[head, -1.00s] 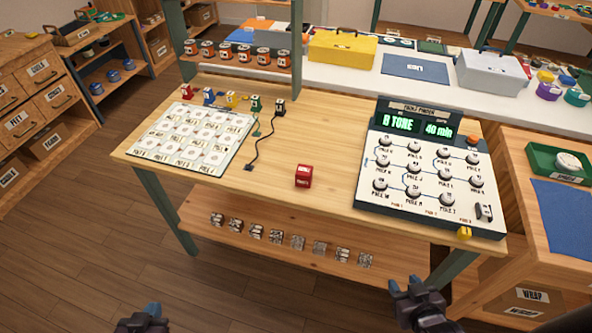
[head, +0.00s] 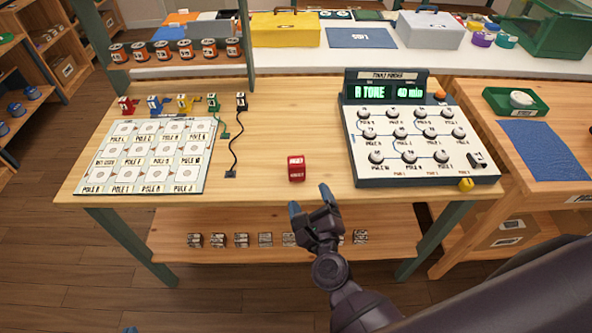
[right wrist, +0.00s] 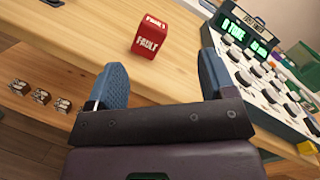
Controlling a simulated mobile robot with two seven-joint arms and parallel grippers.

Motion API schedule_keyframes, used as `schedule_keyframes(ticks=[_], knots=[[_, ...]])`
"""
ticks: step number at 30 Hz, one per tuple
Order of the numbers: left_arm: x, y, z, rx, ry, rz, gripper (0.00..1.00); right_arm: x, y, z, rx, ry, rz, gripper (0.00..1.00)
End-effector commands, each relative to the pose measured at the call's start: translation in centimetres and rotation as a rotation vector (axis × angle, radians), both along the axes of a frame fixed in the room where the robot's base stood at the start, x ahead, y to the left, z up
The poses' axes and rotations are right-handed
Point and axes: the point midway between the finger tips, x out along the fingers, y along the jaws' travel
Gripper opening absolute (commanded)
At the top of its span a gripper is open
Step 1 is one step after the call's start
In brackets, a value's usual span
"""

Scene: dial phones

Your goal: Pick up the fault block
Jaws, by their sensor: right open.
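The fault block is a small red cube (head: 296,168) with white lettering, standing on the wooden table near its front edge. It also shows in the right wrist view (right wrist: 151,36), upright and beyond the fingertips, with "FAULT" on its face. My right gripper (head: 314,201) is open and empty, just in front of and slightly right of the block, apart from it. Its two blue-grey fingers show in the right wrist view (right wrist: 158,72) with a clear gap between them. Only a tiny bluish tip at the bottom edge of the head view may be my left gripper; its jaws cannot be made out.
A dial panel (head: 421,155) with a green display stands right of the block. A white chart board (head: 150,155) lies at the left, with a black cable (head: 235,140) beside it. Several small blocks line the lower shelf (head: 180,223). The tabletop around the red block is clear.

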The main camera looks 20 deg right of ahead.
Motion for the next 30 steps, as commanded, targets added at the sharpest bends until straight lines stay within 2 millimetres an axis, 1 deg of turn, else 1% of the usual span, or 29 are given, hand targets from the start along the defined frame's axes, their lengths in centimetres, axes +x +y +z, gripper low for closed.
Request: schedule_keyframes(ticks=[1,3,6,9,11,18,21,28,30], knots=[[-0.3,0.0,-0.8,0.000,0.010,0.000,0.00,0.7,0.5,-0.4,0.150,-0.010,-0.024,0.77],[-0.4,0.0,-1.2,0.000,0.016,0.001,0.00,1.3,0.8,-0.6,0.331,-0.025,-0.055,0.77],[-0.7,0.0,-1.6,0.001,0.023,0.001,0.00,1.9,1.3,-0.8,0.516,-0.038,-0.086,0.77],[-0.8,0.1,-1.7,0.000,0.026,0.002,0.00,2.3,1.5,-0.9,0.614,-0.045,-0.102,0.77],[-0.9,0.1,-1.7,0.000,0.026,0.002,0.00,2.8,1.4,-0.9,0.640,-0.048,-0.107,0.77],[-0.9,0.1,-1.2,0.000,0.021,0.002,0.00,6.0,0.8,-0.7,0.645,-0.051,-0.106,0.77],[-0.9,0.1,-1.1,-0.001,0.020,0.003,0.00,7.0,0.6,-0.8,0.645,-0.049,-0.106,0.77],[-0.9,0.1,-1.1,0.000,0.021,0.004,0.00,8.2,0.2,-0.8,0.643,-0.048,-0.107,0.77],[-0.9,0.1,-1.0,-0.001,0.020,0.004,0.00,8.8,0.0,-0.7,0.642,-0.049,-0.106,0.77]])
